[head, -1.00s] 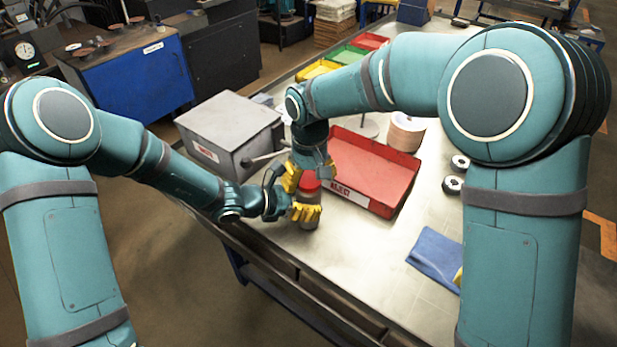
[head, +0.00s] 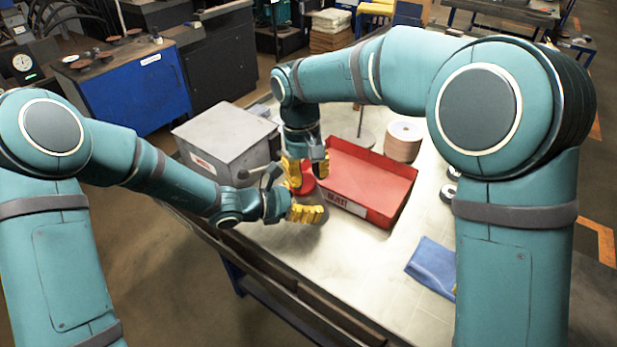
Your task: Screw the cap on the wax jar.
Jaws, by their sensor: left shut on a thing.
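The red cap (head: 304,185) shows in the head view just above my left gripper and below my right gripper. My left gripper (head: 305,213) has its yellow fingers closed at the near-left part of the bench. The wax jar is hidden behind these fingers, under the cap. My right gripper (head: 307,172) points down from above, with one yellow finger on each side over the cap. Its fingers look apart, but I cannot tell whether they touch the cap. How the cap sits on the jar is hidden.
A red reject bin (head: 372,180) stands close to the right of the grippers. A grey box (head: 225,145) with a lever is to their left. A blue cloth (head: 432,265) lies at the right. The near bench top is clear.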

